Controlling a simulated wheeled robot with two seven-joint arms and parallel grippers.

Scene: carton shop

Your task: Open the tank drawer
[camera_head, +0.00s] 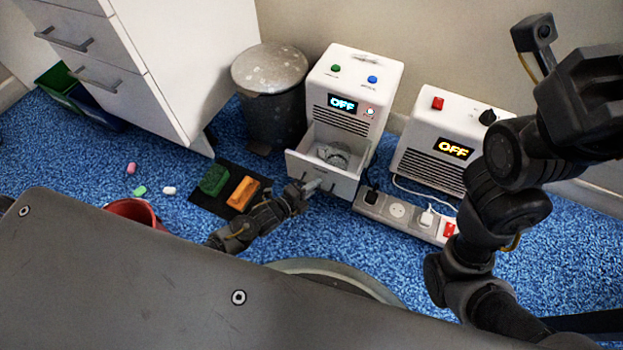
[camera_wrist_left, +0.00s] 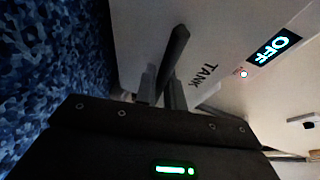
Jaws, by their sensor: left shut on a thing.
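The white machine (camera_head: 355,90) has an OFF display and, low on its front, a tank drawer (camera_head: 318,172). The drawer stands pulled out, with its inside and a clear, greyish round tank (camera_head: 334,154) showing. My left gripper (camera_head: 306,187) is at the drawer's front, shut on the drawer handle. In the left wrist view the dark handle bar (camera_wrist_left: 174,52) lies at the fingers of the left gripper (camera_wrist_left: 160,90), beside the word TANK. My right gripper (camera_head: 590,100) is raised at the upper right; its fingers cannot be made out.
A second white OFF unit (camera_head: 442,140) and a power strip (camera_head: 400,211) stand to the right. A grey bin (camera_head: 272,100) stands behind left. A dark mat (camera_head: 210,203) with green and orange blocks lies left of the drawer. White cabinets (camera_head: 150,60) are further left.

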